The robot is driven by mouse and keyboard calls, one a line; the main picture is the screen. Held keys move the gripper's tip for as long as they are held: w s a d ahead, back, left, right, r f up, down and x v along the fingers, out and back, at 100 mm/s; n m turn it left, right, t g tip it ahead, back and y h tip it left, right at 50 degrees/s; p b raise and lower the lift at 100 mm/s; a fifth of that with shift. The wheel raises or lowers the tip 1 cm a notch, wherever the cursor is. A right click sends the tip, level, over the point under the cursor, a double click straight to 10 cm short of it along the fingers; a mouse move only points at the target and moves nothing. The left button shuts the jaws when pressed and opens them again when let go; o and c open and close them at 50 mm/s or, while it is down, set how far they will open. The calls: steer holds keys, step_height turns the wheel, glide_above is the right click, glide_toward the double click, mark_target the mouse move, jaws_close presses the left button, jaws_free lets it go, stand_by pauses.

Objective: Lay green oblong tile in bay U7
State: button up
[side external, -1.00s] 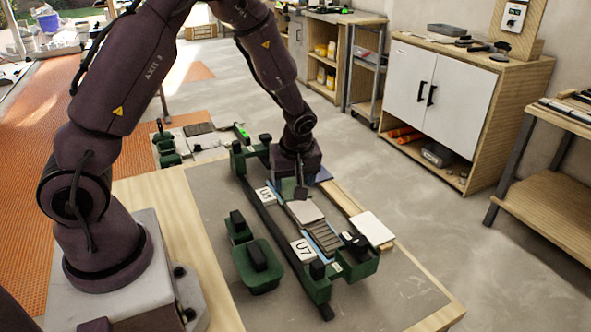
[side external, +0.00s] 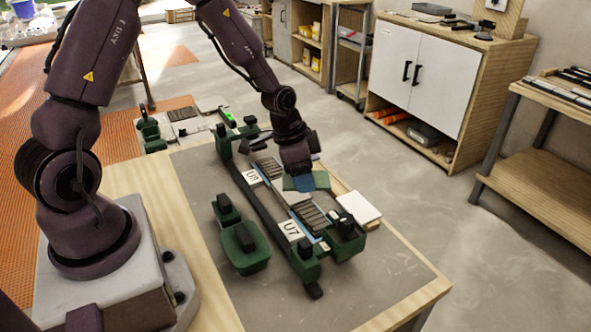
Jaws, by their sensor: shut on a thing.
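My gripper (side external: 302,177) points down over the far-right side of the long green-ended frame and is shut on the green oblong tile (side external: 321,180). The tile looks level and sticks out on both sides of a blue part at the fingertips. The arm's end hides part of its top. The white U7 card (side external: 291,230) lies at the near end of the frame, left of a brown ribbed piece (side external: 314,214). The tile is farther back than this card and appears raised above the frame. The floor of bay U7 cannot be made out clearly.
A second marked card (side external: 253,178) and another ribbed piece (side external: 267,168) lie farther up the frame. Green clamp blocks with black knobs (side external: 346,230) stand at its near end. A pale tile stack (side external: 358,209) lies to the right. A green block (side external: 244,250) stands left; the near-right tabletop is clear.

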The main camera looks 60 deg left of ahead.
mark_target(314, 218)
steer(key=m, duration=0.2)
steer(key=d+m+h, duration=0.1)
steer(key=m, duration=0.1)
steer(key=w+d+m+g, duration=0.1)
steer(key=m, duration=0.1)
steer(key=shift+d+r+m, duration=0.1)
steer(key=shift+r+m, duration=0.2)
steer(key=shift+d+r+m+g+h, duration=0.15)
steer(key=shift+m+g+h, duration=0.15)
steer(key=shift+m, duration=0.6)
steer(key=m+g, duration=0.1)
steer(key=m, duration=0.3)
steer(key=shift+f, duration=3.95)
steer(key=shift+f, duration=0.6)
steer(key=o, duration=0.9)
steer(key=shift+o, duration=0.2)
steer(key=shift+r, duration=0.1)
